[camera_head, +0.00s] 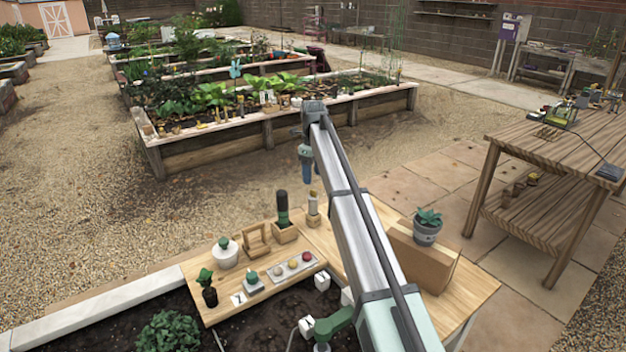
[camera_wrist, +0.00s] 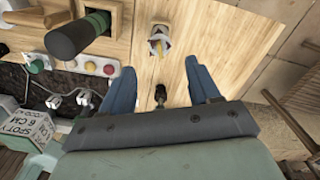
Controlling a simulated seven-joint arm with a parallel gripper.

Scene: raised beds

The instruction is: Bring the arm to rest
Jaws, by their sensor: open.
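My gripper (camera_head: 307,170) hangs fingers down from the end of my raised arm, above and beyond the wooden worktop (camera_head: 345,235) in the head view. In the wrist view its two blue fingers (camera_wrist: 163,85) are spread apart, with nothing held between them. A small dark object (camera_wrist: 160,95) shows in the gap; I cannot tell what it is. My arm crosses the middle of the head view and hides part of the worktop.
A dark cylinder with a green band (camera_head: 283,208) stands in a wooden block. A small holder (camera_head: 313,208) stands beside it. A button panel (camera_head: 294,267) and small potted plants lie left. A grey pot (camera_head: 427,229) is on the right. Open gravel (camera_head: 225,205) lies beyond.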

